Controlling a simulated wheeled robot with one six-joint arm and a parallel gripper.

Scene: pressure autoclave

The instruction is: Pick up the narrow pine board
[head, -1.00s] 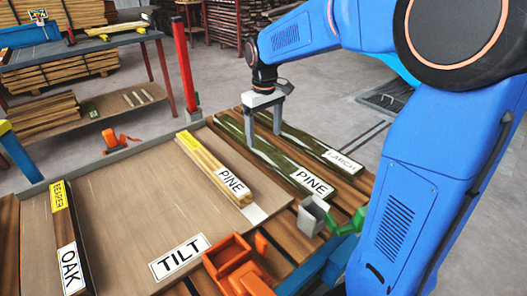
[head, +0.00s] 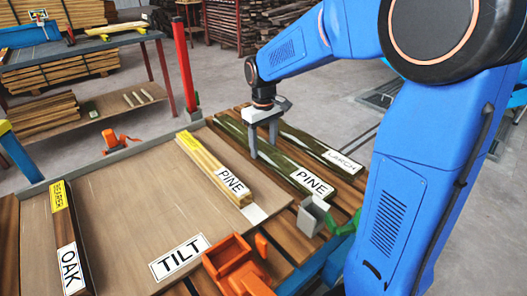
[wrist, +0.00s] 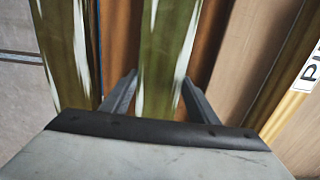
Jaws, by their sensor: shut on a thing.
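A dark green board with white streaks and a PINE label (head: 285,170) lies on the brown slats right of the tilt panel. My gripper (head: 264,153) points down with one finger on each side of this board and is shut on it. In the wrist view the green board (wrist: 162,60) runs between the two fingers (wrist: 158,97). Another board with a PINE label (head: 212,168), pale yellow, lies on the panel to the left.
A green board labelled LARCH (head: 318,150) lies close on the right. The panel marked TILT (head: 120,215) has an OAK board (head: 66,235) at its left. A grey block (head: 313,213) and orange bin (head: 233,262) stand near the front. A red post (head: 183,70) rises behind.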

